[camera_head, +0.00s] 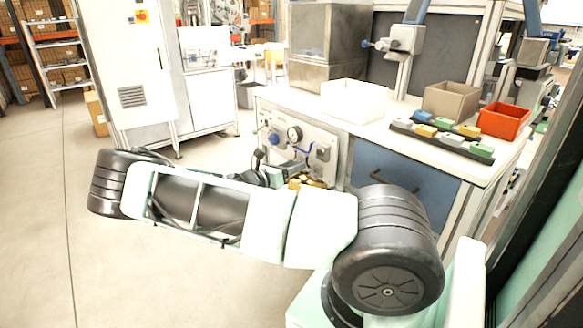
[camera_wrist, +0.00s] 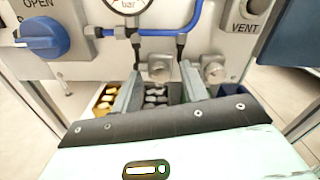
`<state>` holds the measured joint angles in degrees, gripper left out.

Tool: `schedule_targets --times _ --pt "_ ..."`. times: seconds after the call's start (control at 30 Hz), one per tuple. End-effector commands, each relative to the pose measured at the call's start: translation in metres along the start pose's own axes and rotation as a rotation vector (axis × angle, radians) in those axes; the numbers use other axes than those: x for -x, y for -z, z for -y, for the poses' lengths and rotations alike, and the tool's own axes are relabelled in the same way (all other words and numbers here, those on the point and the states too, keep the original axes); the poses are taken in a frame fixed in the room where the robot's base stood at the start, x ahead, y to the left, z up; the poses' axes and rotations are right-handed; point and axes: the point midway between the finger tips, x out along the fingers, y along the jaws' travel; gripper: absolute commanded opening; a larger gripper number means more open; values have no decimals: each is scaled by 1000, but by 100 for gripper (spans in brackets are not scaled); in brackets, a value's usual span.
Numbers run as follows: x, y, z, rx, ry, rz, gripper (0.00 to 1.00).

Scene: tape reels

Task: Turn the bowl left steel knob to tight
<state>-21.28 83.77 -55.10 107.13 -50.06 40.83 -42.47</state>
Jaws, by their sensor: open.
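My gripper (camera_wrist: 161,70) is open. Its two fingers point at the panel, and the left knob shows between their tips, with a gap on each side. I cannot tell how deep the tips reach. In the head view my gripper (camera_head: 287,168) is in front of the panel (camera_head: 316,134), and my arm hides its lower part. The steel knobs cannot be made out there.
A gauge (camera_wrist: 128,4), a blue pipe (camera_wrist: 160,32), a blue OPEN handle (camera_wrist: 42,37) and a VENT button (camera_wrist: 258,5) surround the knobs. A bin with gold and grey parts (camera_wrist: 154,97) lies below. Trays and boxes (camera_head: 452,101) stand on the bench top.

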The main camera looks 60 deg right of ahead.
Motion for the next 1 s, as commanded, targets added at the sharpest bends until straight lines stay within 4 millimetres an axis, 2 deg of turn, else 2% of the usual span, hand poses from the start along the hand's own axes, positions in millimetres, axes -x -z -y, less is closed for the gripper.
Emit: schedule_targets --times 0.07,0.17,0.23,0.27,0.67,1.0 --pt "0 0 0 0 0 0 44" --pt "0 0 0 0 0 0 22" --pt "0 0 0 0 0 0 2" --pt "0 0 0 0 0 0 0" --pt "1 0 0 -58 0 1 0" --pt "1 -1 0 -307 -2 0 0"
